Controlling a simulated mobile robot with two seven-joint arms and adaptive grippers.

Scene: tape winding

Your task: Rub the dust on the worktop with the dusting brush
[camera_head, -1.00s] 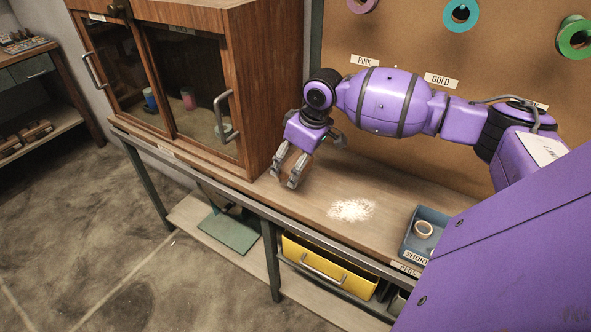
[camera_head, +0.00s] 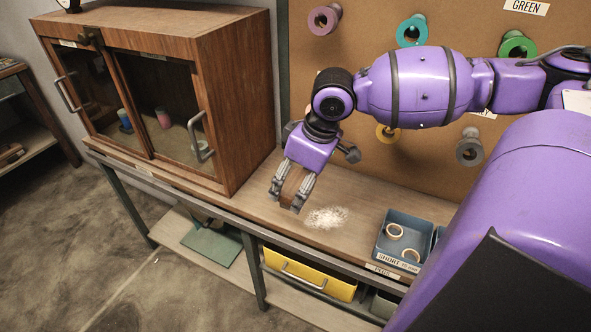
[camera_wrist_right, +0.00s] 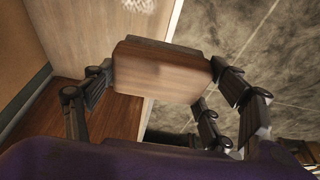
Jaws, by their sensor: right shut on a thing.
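White dust (camera_head: 327,217) lies in a patch on the wooden worktop (camera_head: 365,205). Its edge also shows at the top of the right wrist view (camera_wrist_right: 138,4). My right gripper (camera_head: 289,198) is shut on the dusting brush, just left of the dust patch. In the right wrist view the brush (camera_wrist_right: 160,70) is a brown wooden block with a dark far edge, held between the fingers. The fingers partly cover it in the head view (camera_head: 293,184). Whether it touches the worktop is unclear. My left gripper is not in view.
A wooden cabinet (camera_head: 245,90) with glass doors stands left of my right gripper. A blue tray (camera_head: 384,252) with rings stands right of the dust. Tape rolls hang on the back board (camera_head: 370,20). A yellow drawer (camera_head: 310,273) is below the worktop.

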